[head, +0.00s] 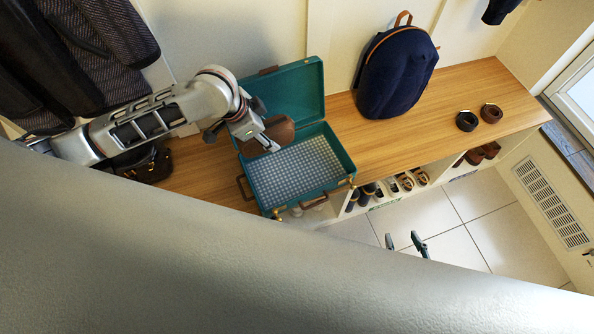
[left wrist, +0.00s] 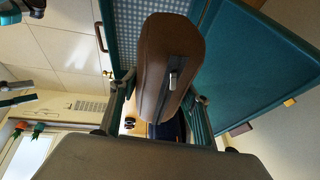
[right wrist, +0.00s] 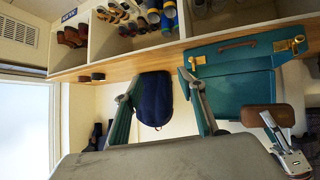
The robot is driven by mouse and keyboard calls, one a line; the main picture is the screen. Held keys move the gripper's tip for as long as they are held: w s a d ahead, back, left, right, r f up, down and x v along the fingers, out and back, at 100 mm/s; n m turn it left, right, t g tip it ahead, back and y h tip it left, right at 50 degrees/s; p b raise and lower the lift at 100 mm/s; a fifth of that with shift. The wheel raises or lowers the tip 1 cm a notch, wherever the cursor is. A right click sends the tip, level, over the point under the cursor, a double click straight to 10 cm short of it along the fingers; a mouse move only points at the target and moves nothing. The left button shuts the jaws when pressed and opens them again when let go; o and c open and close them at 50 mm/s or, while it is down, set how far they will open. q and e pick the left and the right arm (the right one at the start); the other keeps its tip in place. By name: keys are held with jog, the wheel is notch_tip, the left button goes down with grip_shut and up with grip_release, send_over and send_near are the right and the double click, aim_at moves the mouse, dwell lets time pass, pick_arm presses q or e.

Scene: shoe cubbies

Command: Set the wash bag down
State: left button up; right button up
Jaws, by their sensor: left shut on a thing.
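The brown wash bag (head: 279,131) is in my left gripper (head: 256,137), at the back left of the open teal suitcase (head: 340,153). The left wrist view shows the bag (left wrist: 170,65) between my left fingers, with a zip and a metal pull. In the right wrist view the bag (right wrist: 268,116) is beside the suitcase (right wrist: 235,85). I cannot tell whether the bag touches the case. The case's checked lining (head: 295,170) looks bare. My right gripper (head: 403,243) is open and empty, low in front of the bench; its spread fingers show in the right wrist view (right wrist: 160,95).
A wooden bench (head: 420,92) carries the case, a navy backpack (head: 397,72) and two rolled belts (head: 467,120). A dark brown bag (head: 148,163) is at the left under my arm. Cubbies with shoes are below. Coats (head: 75,60) hang at the left.

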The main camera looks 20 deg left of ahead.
pick_arm(q)
jog(key=w+m+g+h, duration=0.1)
jog(key=w+m, duration=0.3)
jog(key=w, duration=0.2)
jog(key=b, duration=0.6)
send_near(287, 161)
jog(key=shift+w+d+m, duration=0.3)
jog(key=shift+w+d, duration=0.25)
jog(key=shift+w, duration=0.1)
notch_tip(287, 161, down, 4)
jog(key=shift+s+r+b, duration=0.1)
jog(key=shift+r+b, duration=0.1)
jog(key=shift+b, duration=0.2)
jog(key=shift+f, duration=0.15)
jog(key=o, duration=0.9)
pick_arm(e)
jog(key=shift+n, duration=0.3)
jog(key=f, duration=0.2)
jog(key=w+d+f, duration=0.1)
jog(key=f, duration=0.1)
